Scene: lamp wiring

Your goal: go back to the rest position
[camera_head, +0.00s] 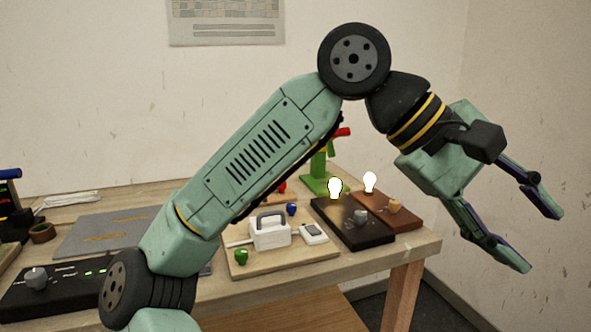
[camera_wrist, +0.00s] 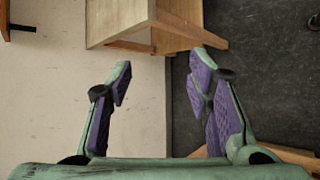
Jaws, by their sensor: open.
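My gripper (camera_head: 545,235) is open and empty in the head view, at the right, past the right end of the table. Its two fingers are spread apart and point down and to the right. In the wrist view my gripper (camera_wrist: 158,85) also shows open, with nothing between the purple-padded fingers. My arm is bent, with its elbow high above the table. Two bulbs glow white on the table: one bulb (camera_head: 335,187) on a black board (camera_head: 352,224) and one bulb (camera_head: 370,182) on a brown board (camera_head: 388,213).
The wooden table (camera_head: 330,262) carries a base board with a white box (camera_head: 270,231), a small white device (camera_head: 314,233), a green stand (camera_head: 318,178) and a grey mat (camera_head: 95,237). A black panel (camera_head: 65,287) lies at the front left. Space right of the table is clear.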

